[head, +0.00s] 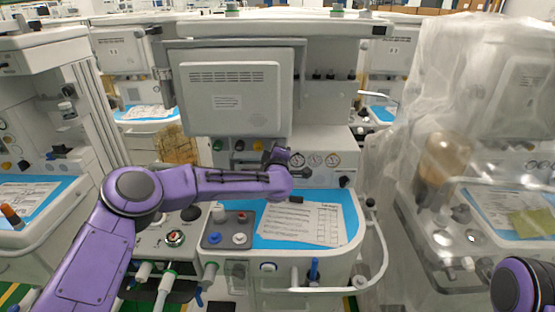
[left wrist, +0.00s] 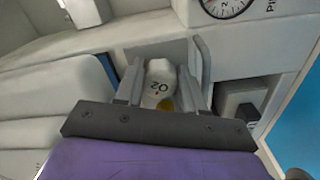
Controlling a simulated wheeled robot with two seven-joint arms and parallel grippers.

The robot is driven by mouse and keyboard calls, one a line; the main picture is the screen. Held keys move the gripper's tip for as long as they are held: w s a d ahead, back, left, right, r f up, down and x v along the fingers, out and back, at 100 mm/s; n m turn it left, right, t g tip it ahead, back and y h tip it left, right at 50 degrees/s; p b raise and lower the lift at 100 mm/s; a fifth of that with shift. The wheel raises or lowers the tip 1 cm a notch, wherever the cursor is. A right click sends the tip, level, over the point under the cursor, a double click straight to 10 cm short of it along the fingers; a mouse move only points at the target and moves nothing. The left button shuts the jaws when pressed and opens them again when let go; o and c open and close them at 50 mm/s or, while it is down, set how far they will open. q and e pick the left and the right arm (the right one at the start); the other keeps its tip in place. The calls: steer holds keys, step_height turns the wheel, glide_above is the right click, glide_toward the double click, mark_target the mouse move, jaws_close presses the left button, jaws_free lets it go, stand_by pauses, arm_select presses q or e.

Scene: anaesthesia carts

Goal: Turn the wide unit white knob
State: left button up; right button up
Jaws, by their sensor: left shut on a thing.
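The wide unit (head: 320,115) stands in the middle of the head view, with a large grey panel on top and a blue worktop. Its white knob (left wrist: 158,78), marked O2, shows between the fingers of my left gripper (left wrist: 166,75) in the left wrist view. The fingers lie on either side of the knob and are shut on it. In the head view my left gripper (head: 276,156) is at the unit's front panel below the large grey panel, and the knob is hidden there. My right gripper is out of view.
Round gauges (head: 315,160) sit right of my left gripper, and a green knob (head: 239,145) sits to its left. Papers (head: 300,222) lie on the blue worktop below my forearm. A plastic-draped unit (head: 470,140) stands close on the right and another cart (head: 45,120) on the left.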

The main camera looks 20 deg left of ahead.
arm_select(q)
steer(key=n+b, duration=0.3)
steer(key=b, duration=0.1)
steer(key=n+b, duration=0.4)
steer(key=b, duration=0.1)
steer(key=n+b, duration=0.4)
steer(key=b, duration=0.1)
steer(key=shift+f, duration=0.3)
steer(key=n+b, duration=0.5)
steer(key=b, duration=0.1)
steer(key=n+b, duration=0.5)
steer(key=b, duration=0.1)
steer(key=shift+a+r+n, duration=0.1)
steer(key=shift+r+n, duration=0.1)
steer(key=shift+n, duration=0.2)
steer(key=n+b, duration=0.5)
steer(key=n, duration=0.1)
steer(key=shift+s, duration=0.1)
steer(key=n+b, duration=0.2)
steer(key=n, duration=0.1)
steer(key=shift+r+n, duration=0.1)
steer(key=shift+n, duration=0.2)
steer(key=shift+a+r+n+b, duration=0.1)
steer(key=shift+n+b, duration=0.45)
steer(key=shift+n, duration=0.55)
steer(key=o, duration=0.8)
steer(key=shift+c, duration=0.2)
